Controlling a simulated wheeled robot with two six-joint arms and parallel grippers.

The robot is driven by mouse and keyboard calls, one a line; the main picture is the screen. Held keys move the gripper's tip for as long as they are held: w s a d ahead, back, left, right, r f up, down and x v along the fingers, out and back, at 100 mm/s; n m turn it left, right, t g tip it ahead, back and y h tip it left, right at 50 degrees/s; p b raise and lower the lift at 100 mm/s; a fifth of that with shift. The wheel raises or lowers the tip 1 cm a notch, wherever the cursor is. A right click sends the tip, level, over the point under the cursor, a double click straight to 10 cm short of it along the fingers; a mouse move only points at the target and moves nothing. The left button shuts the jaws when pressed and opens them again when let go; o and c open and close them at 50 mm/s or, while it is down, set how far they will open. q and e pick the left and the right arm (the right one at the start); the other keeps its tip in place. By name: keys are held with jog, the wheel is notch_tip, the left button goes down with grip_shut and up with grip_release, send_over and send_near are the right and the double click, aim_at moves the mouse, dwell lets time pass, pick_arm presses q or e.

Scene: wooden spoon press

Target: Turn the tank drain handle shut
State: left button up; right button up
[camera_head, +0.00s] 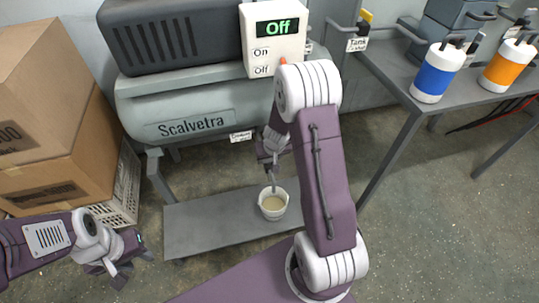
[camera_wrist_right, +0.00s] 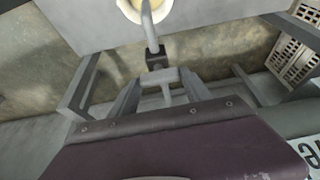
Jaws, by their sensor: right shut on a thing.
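The grey Scalvetra tank (camera_head: 195,110) stands at the back, with a small drain label (camera_head: 240,136) on its lower edge. Its drain spout (camera_head: 273,183) points down over a white cup (camera_head: 264,212) of beige liquid; it also shows in the right wrist view (camera_wrist_right: 150,27). My right gripper (camera_head: 271,160) is at the drain under the tank, shut on the drain handle, which the fingers and arm mostly hide. The fingers (camera_wrist_right: 165,88) show beside a dark block at the spout. I cannot tell the handle's angle or whether liquid runs. My left gripper (camera_head: 125,272) is open and empty, at lower left.
The cup stands on a low grey shelf (camera_head: 195,230). A control box (camera_head: 275,40) above reads Off. Cardboard boxes (camera_head: 50,110) and a pale crate (camera_head: 125,185) stand at left. A bench (camera_head: 385,75) at right bears blue (camera_head: 437,75) and orange (camera_head: 507,68) containers.

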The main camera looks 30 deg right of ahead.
dwell(0.4)
jog(key=o, duration=1.4)
jog(key=shift+c, duration=0.2)
jog(key=p+v, duration=0.5)
jog(key=v, duration=0.4)
jog(key=shift+p, duration=0.4)
